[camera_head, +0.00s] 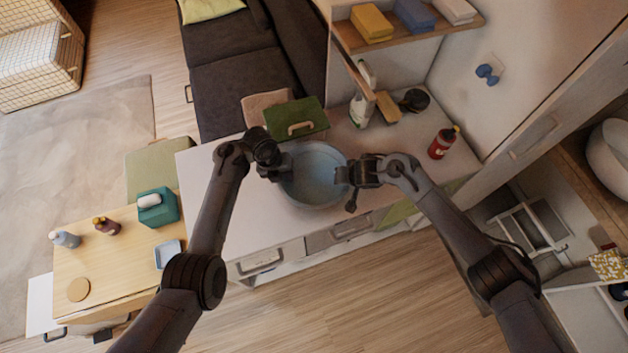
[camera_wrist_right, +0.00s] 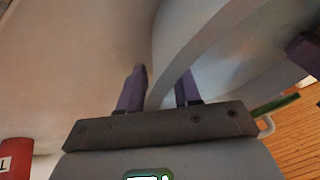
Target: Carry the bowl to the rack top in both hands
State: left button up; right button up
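A round blue-grey bowl (camera_head: 315,188) sits on or just above the white counter (camera_head: 215,165); I cannot tell which. My left gripper (camera_head: 283,168) is at the bowl's left rim; its fingertips are too small to read. My right gripper (camera_head: 352,174) is at the right rim. In the right wrist view its two fingers (camera_wrist_right: 160,88) stand on either side of the bowl's pale wall (camera_wrist_right: 215,45), with the rim filling the gap. A white slatted frame (camera_head: 530,228) at the right may be the rack.
A green box with a handle (camera_head: 297,119) lies behind the bowl. A spray bottle (camera_head: 361,108), a dark pan (camera_head: 414,100) and a red bottle (camera_head: 443,142) stand farther right. A wooden shelf (camera_head: 400,38) with coloured boxes overhangs the counter's back. The counter's left end is clear.

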pick_arm(q)
jog(key=shift+f, duration=0.15)
pick_arm(e)
jog(key=shift+f, duration=0.15)
pick_arm(q)
grip_shut()
pick_arm(e)
grip_shut()
